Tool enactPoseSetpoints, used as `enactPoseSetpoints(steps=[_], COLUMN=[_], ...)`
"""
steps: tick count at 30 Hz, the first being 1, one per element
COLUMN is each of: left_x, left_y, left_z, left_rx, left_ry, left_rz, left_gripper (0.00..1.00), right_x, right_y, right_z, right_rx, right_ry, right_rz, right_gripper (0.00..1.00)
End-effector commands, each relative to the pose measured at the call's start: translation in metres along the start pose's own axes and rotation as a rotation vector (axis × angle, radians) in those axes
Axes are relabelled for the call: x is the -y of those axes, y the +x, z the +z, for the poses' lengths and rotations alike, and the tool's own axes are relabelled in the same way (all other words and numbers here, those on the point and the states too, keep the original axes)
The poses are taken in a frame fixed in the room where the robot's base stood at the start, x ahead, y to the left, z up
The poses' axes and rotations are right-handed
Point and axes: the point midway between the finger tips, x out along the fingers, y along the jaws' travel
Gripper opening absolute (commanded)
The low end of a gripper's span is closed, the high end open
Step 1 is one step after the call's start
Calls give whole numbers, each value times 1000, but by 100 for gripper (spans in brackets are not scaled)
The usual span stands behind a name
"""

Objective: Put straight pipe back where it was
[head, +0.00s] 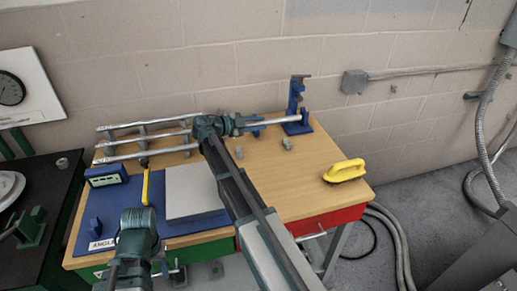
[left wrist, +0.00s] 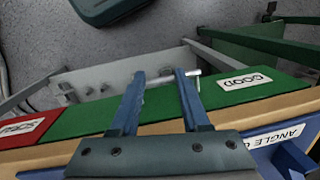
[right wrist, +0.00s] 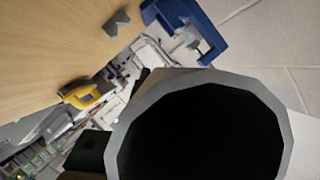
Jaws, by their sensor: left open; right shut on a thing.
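The straight pipe (head: 272,121) is a grey metal tube. My right gripper (head: 238,123) is shut on it above the back of the wooden table, and the pipe extends right toward a blue stand (head: 297,110). I cannot tell whether it touches the stand. In the right wrist view the pipe's open end (right wrist: 285,125) fills the lower middle, with the blue stand (right wrist: 185,30) beyond. My left gripper (head: 168,275) is low at the table's front edge. In the left wrist view its two fingers (left wrist: 160,85) are apart and empty.
Several similar pipes (head: 145,154) lie on grey supports at the back left. A blue mat (head: 88,232), grey plate (head: 190,190), yellow-handled tool (head: 146,188) and blue gauge box (head: 105,175) are at the left. A yellow object (head: 344,171) and small grey blocks (head: 287,143) are at the right.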

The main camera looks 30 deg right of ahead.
Motion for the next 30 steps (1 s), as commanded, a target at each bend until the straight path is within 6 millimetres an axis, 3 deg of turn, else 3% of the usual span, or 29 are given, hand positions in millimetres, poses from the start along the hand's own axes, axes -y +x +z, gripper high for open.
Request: enactPoseSetpoints(steps=[13, 23, 30], left_x=[-6, -6, -9], left_y=[58, 66, 94], left_z=[-3, -4, -6], left_rx=[0, 0, 0], left_ry=[1, 1, 1], left_rz=[0, 0, 0], left_gripper=[46, 46, 46], right_x=[-42, -47, -67], right_y=[16, 18, 26], right_z=[37, 43, 61], right_rx=[-1, -1, -1], right_ry=[0, 0, 0], right_rz=[0, 0, 0], right_gripper=[0, 0, 0])
